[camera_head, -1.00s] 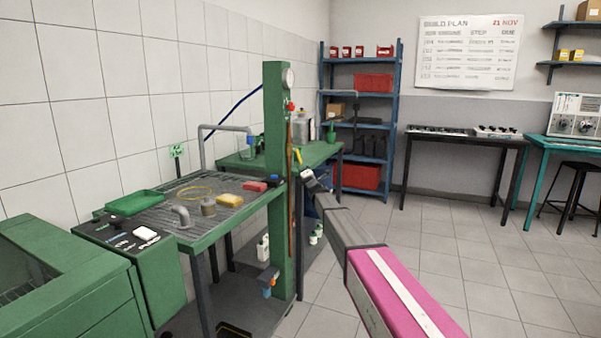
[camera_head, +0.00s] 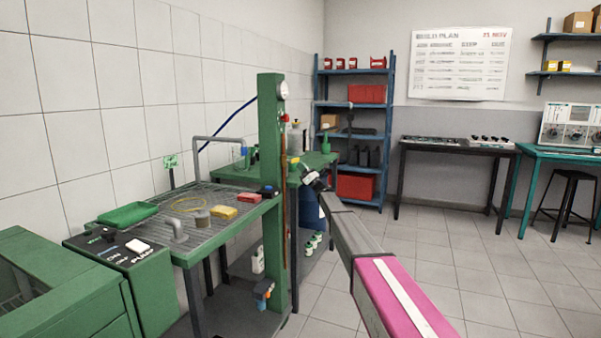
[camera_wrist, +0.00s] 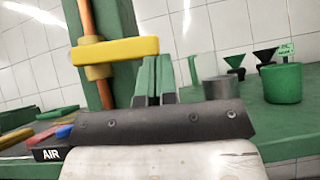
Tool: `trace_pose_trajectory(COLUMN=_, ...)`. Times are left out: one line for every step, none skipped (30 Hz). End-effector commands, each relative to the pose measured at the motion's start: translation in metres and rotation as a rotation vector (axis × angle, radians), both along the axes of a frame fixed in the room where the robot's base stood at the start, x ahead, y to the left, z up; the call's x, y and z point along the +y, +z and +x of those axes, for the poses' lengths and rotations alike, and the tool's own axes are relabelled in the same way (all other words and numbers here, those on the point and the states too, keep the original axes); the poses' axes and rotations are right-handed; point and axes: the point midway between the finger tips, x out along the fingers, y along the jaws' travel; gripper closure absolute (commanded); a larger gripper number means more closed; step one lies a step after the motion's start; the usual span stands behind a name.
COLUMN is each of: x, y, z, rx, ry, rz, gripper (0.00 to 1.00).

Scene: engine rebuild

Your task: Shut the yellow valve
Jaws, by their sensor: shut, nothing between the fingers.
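The yellow valve (camera_wrist: 116,50) is on a copper pipe that runs up a green post. In the wrist view its flat yellow lever lies across the pipe, its free end pointing right. It shows as a small yellow spot in the head view (camera_head: 293,160). My gripper (camera_wrist: 154,62) is shut and empty, its green fingers close together.
The green post (camera_head: 270,200) stands at the corner of a grated bench (camera_head: 190,205) carrying a green tray (camera_head: 127,214) and small parts. A green table (camera_wrist: 225,130) with a grey cup (camera_wrist: 217,88) and green container (camera_wrist: 282,83) lies beyond. Open floor is to the right.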

Motion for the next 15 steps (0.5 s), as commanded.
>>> trace_pose_trajectory(x=0.000, y=0.003, z=0.002, rx=-0.010, ry=-0.001, rz=-0.004, gripper=1.00)
trace_pose_trajectory(x=-0.001, y=0.004, z=0.002, rx=-0.008, ry=-0.001, rz=-0.003, gripper=1.00)
trace_pose_trajectory(x=-0.001, y=0.006, z=0.002, rx=-0.007, ry=-0.001, rz=-0.003, gripper=1.00)
trace_pose_trajectory(x=-0.001, y=0.007, z=0.003, rx=-0.007, ry=-0.001, rz=-0.003, gripper=1.00)
trace_pose_trajectory(x=-0.001, y=0.008, z=0.003, rx=-0.006, ry=-0.001, rz=-0.002, gripper=1.00)
trace_pose_trajectory(x=-0.001, y=0.009, z=0.003, rx=-0.006, ry=-0.001, rz=-0.002, gripper=1.00)
trace_pose_trajectory(x=-0.001, y=0.010, z=0.003, rx=-0.005, ry=0.000, rz=-0.002, gripper=1.00)
trace_pose_trajectory(x=-0.002, y=0.010, z=0.004, rx=-0.005, ry=0.000, rz=-0.002, gripper=1.00)
trace_pose_trajectory(x=-0.002, y=0.011, z=0.004, rx=-0.005, ry=0.000, rz=-0.002, gripper=1.00)
trace_pose_trajectory(x=-0.002, y=0.012, z=0.004, rx=-0.005, ry=-0.001, rz=-0.002, gripper=1.00)
trace_pose_trajectory(x=-0.002, y=0.012, z=0.004, rx=-0.004, ry=0.000, rz=-0.001, gripper=1.00)
trace_pose_trajectory(x=-0.002, y=0.012, z=0.004, rx=-0.004, ry=0.000, rz=-0.001, gripper=1.00)
trace_pose_trajectory(x=-0.002, y=0.013, z=0.004, rx=-0.004, ry=0.000, rz=-0.001, gripper=1.00)
trace_pose_trajectory(x=-0.002, y=0.013, z=0.004, rx=-0.004, ry=0.000, rz=-0.001, gripper=1.00)
trace_pose_trajectory(x=-0.002, y=0.013, z=0.004, rx=-0.004, ry=-0.001, rz=0.000, gripper=1.00)
